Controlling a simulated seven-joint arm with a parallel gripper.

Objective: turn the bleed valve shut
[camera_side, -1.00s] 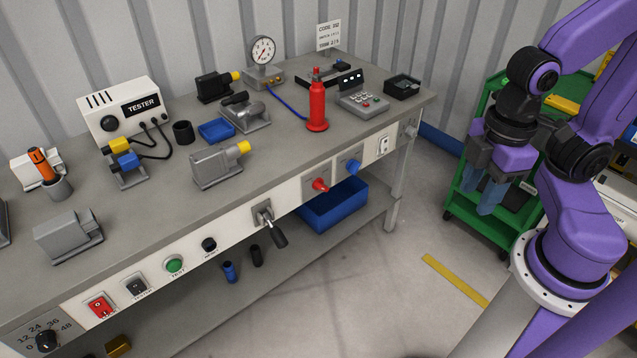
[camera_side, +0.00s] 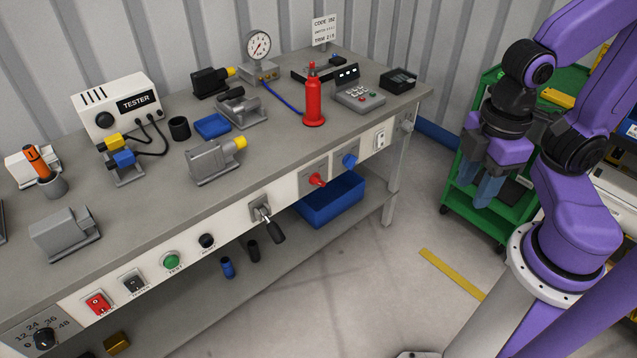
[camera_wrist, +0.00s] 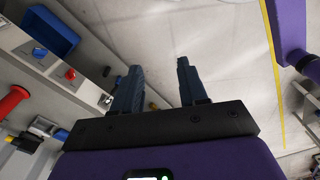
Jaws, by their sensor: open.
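Two small valve-like handles stick out from the bench's front panel at its right end: a red one (camera_side: 317,180) and a blue one (camera_side: 349,160). Their labels are too small to read, so I cannot tell which is the bleed valve. My gripper (camera_side: 478,193) hangs to the right of the bench, apart from both handles, with its fingers pointing down. In the wrist view my gripper (camera_wrist: 158,68) is open, with bare floor between its fingers. There the red handle (camera_wrist: 70,74) and blue handle (camera_wrist: 39,53) show at the left.
A black-gripped lever (camera_side: 270,228) juts from the panel left of the red handle. A blue bin (camera_side: 333,200) sits on the lower shelf below. A red bottle (camera_side: 313,98) stands on the bench above. A green cart (camera_side: 457,205) stands behind my gripper. The floor in front is clear.

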